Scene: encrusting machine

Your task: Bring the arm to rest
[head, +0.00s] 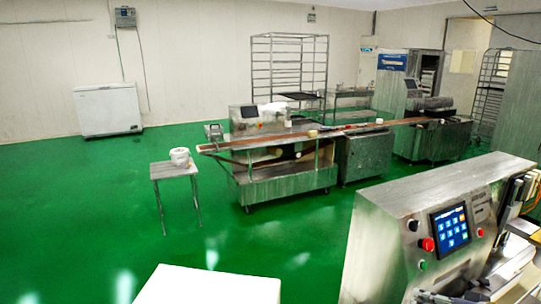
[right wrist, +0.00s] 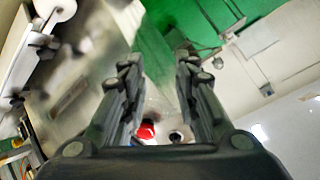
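My right gripper (right wrist: 158,68) shows in the right wrist view with its two dark fingers apart and nothing between the tips. The steel encrusting machine (head: 388,217) stands at the lower right of the head view, with a lit blue touchscreen (head: 451,228) and a red button (head: 428,244). A red button (right wrist: 146,131) and a dark round knob (right wrist: 175,136) show between the finger bases in the right wrist view; I cannot tell how far they are from the gripper. Neither gripper shows in the head view.
A conveyor line (head: 290,180) crosses the middle of the room. A white chest freezer (head: 109,110) is by the wall. Green floor (head: 80,210) is clear at the left.

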